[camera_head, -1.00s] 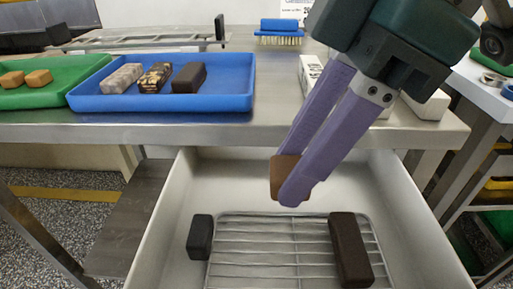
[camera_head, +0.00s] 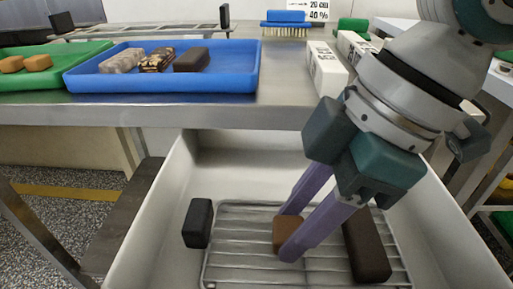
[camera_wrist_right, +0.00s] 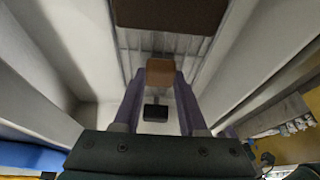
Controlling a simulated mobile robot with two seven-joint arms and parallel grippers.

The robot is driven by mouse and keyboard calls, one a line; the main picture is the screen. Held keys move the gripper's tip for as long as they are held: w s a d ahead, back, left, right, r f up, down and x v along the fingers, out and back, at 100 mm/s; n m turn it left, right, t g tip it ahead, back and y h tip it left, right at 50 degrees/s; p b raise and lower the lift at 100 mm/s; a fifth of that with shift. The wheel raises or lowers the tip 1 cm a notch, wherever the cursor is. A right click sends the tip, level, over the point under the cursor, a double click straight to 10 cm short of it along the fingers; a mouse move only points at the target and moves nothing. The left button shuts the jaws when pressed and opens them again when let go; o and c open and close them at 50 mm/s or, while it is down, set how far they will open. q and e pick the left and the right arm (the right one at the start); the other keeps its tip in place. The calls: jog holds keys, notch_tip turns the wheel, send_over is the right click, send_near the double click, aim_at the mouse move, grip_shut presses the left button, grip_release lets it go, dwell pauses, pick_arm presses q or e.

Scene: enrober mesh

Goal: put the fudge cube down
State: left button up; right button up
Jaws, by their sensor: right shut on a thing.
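The brown fudge cube (camera_head: 286,234) is between the purple fingers of my right gripper (camera_head: 289,232), low over the wire mesh (camera_head: 265,212) inside the white bin. The right gripper is shut on the cube. In the right wrist view the cube (camera_wrist_right: 160,72) sits between the fingertips (camera_wrist_right: 160,78). I cannot tell whether the cube touches the mesh. A long dark brown bar (camera_head: 366,247) lies on the mesh to the right of the cube. My left gripper is not in view.
A black block (camera_head: 198,223) stands at the mesh's left edge. The bin's walls (camera_head: 160,205) rise around the mesh. On the steel table behind are a blue tray (camera_head: 160,85) with three bars, a green tray (camera_head: 52,82) with caramel cubes, a brush (camera_head: 286,24) and white boxes (camera_head: 326,69).

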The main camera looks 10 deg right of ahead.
jog(key=o, duration=1)
jog(key=shift+f, duration=0.1)
jog(key=shift+r, duration=0.4)
jog(key=p+v, duration=0.4)
jog(key=v, duration=0.7)
jog(key=shift+s+d+r, duration=0.1)
jog(key=shift+d+r, duration=0.15)
